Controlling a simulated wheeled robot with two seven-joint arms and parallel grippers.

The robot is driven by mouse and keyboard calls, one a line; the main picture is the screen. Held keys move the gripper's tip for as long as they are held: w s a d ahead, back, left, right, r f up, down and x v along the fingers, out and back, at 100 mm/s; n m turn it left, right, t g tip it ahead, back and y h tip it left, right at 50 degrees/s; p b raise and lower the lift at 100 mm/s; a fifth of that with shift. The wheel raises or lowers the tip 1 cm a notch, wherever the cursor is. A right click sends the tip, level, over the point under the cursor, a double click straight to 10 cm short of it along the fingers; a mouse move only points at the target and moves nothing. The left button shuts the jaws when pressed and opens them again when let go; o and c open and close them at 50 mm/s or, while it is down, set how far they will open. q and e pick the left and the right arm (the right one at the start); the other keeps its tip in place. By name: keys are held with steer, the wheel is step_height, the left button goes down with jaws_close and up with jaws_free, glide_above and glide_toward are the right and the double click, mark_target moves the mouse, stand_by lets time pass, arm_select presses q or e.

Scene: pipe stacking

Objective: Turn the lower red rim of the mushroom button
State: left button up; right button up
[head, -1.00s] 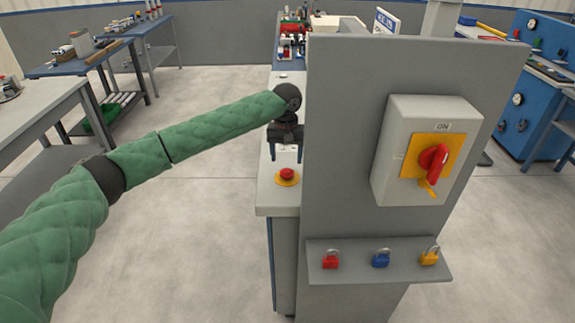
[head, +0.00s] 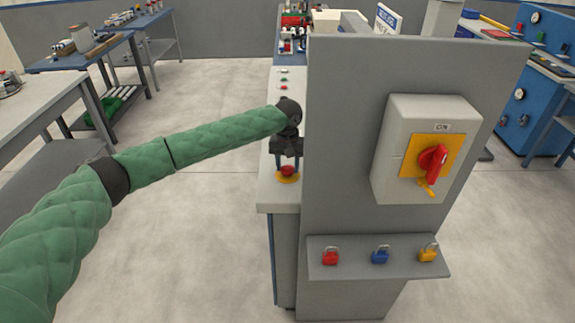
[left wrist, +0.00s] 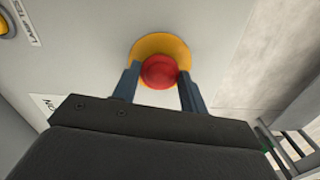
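The red mushroom button (head: 288,170) sits on a yellow round base (head: 288,179) near the front end of the grey-white console top. It also shows in the left wrist view as a red cap (left wrist: 160,71) over the yellow disc (left wrist: 160,46). My left gripper (head: 287,168) is over the button, its two blue fingers pointing down. In the left wrist view the open fingers (left wrist: 158,88) stand apart, one on each side of the red cap. I cannot tell whether they touch it. The lower rim is not distinct. My right gripper is not in view.
A tall grey panel (head: 340,130) stands right beside my left gripper. It carries a switch box (head: 460,165) with a red handle (head: 432,160) and a shelf (head: 350,278) with padlocks. Small indicator buttons (head: 284,80) lie farther back on the console.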

arm_select(q)
steer(key=shift+r+m, duration=0.1)
steer(key=shift+m, duration=0.2)
steer(key=m+p, duration=0.2)
steer(key=m, duration=0.1)
steer(key=shift+m+p, duration=0.65)
steer(key=shift+m, duration=0.85)
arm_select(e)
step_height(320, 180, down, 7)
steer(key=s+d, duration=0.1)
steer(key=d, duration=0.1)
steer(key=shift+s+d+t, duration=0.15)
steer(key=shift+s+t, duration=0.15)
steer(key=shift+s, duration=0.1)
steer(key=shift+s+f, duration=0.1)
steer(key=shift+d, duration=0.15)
arm_select(q)
steer(key=o, duration=1)
